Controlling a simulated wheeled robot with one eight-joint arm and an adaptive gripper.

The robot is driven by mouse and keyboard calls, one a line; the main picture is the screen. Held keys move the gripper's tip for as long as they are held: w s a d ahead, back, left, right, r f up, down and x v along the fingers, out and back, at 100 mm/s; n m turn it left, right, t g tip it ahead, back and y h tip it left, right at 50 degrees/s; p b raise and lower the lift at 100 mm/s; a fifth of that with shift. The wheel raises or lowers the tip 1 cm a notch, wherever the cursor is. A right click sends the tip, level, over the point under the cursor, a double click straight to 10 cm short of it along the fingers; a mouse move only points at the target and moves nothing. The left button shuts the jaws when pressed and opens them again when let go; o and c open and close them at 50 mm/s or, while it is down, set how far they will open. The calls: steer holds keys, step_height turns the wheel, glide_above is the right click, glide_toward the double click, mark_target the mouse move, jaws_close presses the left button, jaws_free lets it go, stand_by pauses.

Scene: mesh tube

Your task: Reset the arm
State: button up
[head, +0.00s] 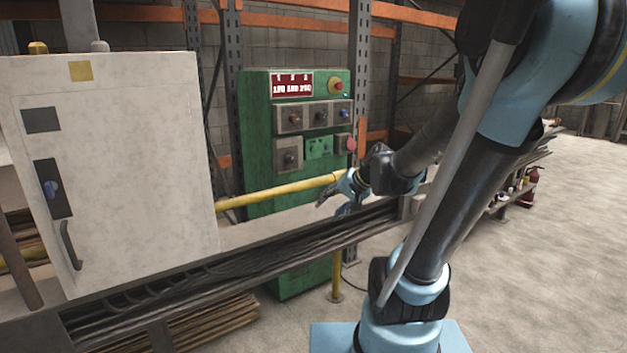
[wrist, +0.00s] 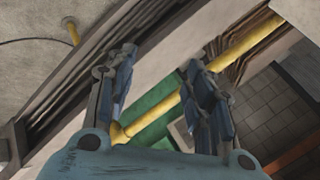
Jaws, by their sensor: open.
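My arm, light blue and black, fills the right of the head view. My gripper (head: 336,200) is at its far end, in front of the green control cabinet (head: 257,150) and close to the right end of the yellow rail (head: 275,194). In the wrist view my gripper (wrist: 165,90) has its two fingers spread apart, with nothing held between them. The yellow rail (wrist: 250,38) runs diagonally behind the fingers there, and part of the green cabinet (wrist: 158,106) shows between them. I cannot tell whether a finger touches the rail.
A white cabinet (head: 130,150) with a dark handle stands at the left. A long rack of dark rods (head: 240,265) runs below my gripper. Orange and grey shelving (head: 300,22) stands behind. A red extinguisher (head: 530,188) is at the right. Open floor (head: 560,270) lies right.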

steer(key=s+d+f+n+g+h, duration=0.1)
steer(key=s+d+f+h, duration=0.2)
steer(key=s+d, duration=0.3)
steer(key=s+d+f+n+g+h, duration=0.2)
steer(key=s+d, duration=0.5)
steer(key=s, duration=0.5)
steer(key=shift+s+d+f+g+h, duration=0.15)
steer(key=shift+f+g+h, duration=0.15)
steer(key=shift+f+h, duration=0.5)
steer(key=shift+w+f, duration=0.25)
steer(key=shift+w, duration=0.25)
